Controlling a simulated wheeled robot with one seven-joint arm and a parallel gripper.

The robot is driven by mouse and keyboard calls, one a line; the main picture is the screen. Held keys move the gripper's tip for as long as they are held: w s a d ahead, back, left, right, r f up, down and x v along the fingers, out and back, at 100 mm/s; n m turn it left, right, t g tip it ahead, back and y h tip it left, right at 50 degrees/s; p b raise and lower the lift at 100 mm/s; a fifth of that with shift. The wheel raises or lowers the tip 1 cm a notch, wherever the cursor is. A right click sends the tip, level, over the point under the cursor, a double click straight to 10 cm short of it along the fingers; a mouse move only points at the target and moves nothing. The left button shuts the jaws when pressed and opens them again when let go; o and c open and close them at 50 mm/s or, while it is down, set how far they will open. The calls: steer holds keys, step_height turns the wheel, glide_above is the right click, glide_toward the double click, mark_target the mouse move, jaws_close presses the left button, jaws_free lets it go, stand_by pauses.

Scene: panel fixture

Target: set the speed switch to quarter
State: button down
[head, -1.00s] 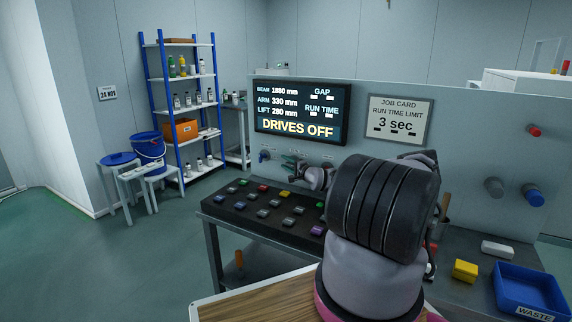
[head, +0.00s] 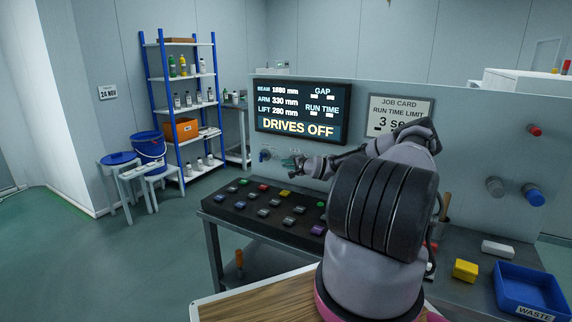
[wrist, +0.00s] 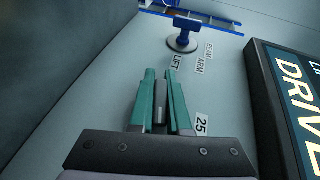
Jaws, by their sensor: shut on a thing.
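My gripper (wrist: 163,100) has green fingers, which point at the panel in the wrist view. It is shut on a narrow grey part between the fingers, taken to be the handle of the speed switch (wrist: 160,115). Most of that switch is hidden by the fingers, so its exact setting cannot be read. A "25" label (wrist: 201,125) shows just right of the fingers. In the head view my gripper (head: 291,162) is at the panel, below the display, and small.
A blue-handled selector (wrist: 184,34) with LIFT, ARM and BEAM labels sits beyond the fingertips. The display (head: 301,112) reads DRIVES OFF. A button console (head: 270,208) lies below the panel. My arm partly covers the job card (head: 400,103).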

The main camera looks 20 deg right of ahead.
steer(key=shift+s+d+f+n+g+h, duration=0.3)
steer(key=shift+n+g+h, duration=0.25)
steer(key=shift+g+h, duration=1.05)
steer(key=shift+s+d+f+n+g+h, duration=0.3)
steer(key=shift+n+g+h, duration=0.5)
steer(key=shift+g, duration=1.55)
steer(key=shift+s+d+f+n+g+h, duration=0.25)
steer(key=shift+s+d+n+g+h, duration=0.1)
steer(key=shift+g+h, duration=1.35)
steer(key=shift+g+y, duration=0.25)
steer(key=shift+y, duration=0.05)
steer(key=c, duration=0.9)
jaws_free()
steer(key=shift+f, duration=0.1)
steer(key=shift+s, duration=0.1)
